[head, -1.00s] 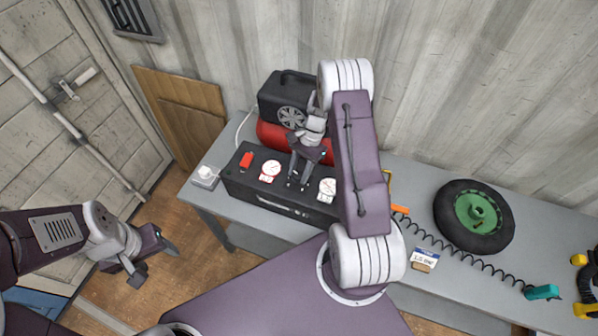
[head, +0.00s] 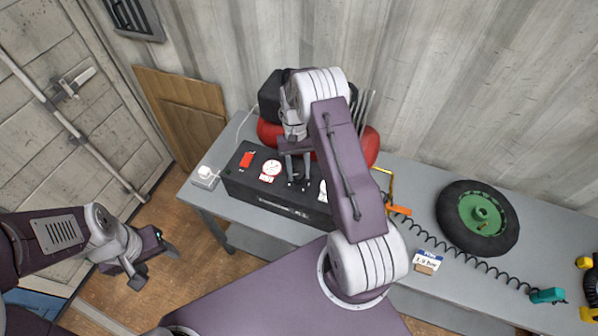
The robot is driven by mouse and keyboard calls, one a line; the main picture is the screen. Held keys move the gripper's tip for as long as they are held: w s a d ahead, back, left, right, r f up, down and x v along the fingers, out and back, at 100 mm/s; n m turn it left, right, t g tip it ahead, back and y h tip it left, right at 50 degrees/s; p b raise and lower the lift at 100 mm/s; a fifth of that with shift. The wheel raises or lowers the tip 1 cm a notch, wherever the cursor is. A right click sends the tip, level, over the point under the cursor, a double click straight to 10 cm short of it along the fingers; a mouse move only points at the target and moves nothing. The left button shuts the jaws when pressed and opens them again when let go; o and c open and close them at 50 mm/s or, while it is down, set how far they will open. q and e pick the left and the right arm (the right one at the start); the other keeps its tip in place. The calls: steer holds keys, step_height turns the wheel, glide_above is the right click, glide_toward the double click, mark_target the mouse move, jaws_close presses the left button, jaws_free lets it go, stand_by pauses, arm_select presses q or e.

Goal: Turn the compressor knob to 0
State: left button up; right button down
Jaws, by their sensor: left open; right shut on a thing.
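The compressor's black control panel (head: 285,208) sits on the grey table, with a red tank (head: 371,146) behind it. A red switch (head: 247,160) and a white gauge (head: 271,167) show on the panel's left part. A second gauge is mostly hidden by my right arm. My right gripper (head: 298,180) points down at the panel, right of the visible gauge, and its fingers are closed around the small dark knob there. The fingers hide most of the knob, so its setting cannot be read. My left gripper (head: 156,262) is open and empty, off the table at the left.
A wheel with a green hub (head: 482,217) lies on the table at right. A coiled black hose (head: 470,262) runs to a teal fitting (head: 547,296). A small label card (head: 428,260) stands near the front edge. A white socket box (head: 205,177) sits at the left end.

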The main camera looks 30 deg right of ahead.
steer(key=shift+w+r+n+h, duration=0.15)
steer(key=shift+n+h, duration=0.35)
steer(key=shift+n, duration=0.7)
steer(key=c, duration=0.9)
jaws_free()
steer(key=shift+w+r+b, duration=0.1)
steer(key=shift+b, duration=0.2)
steer(key=b+v, duration=0.2)
steer(key=v, duration=0.6)
steer(key=shift+r, duration=0.3)
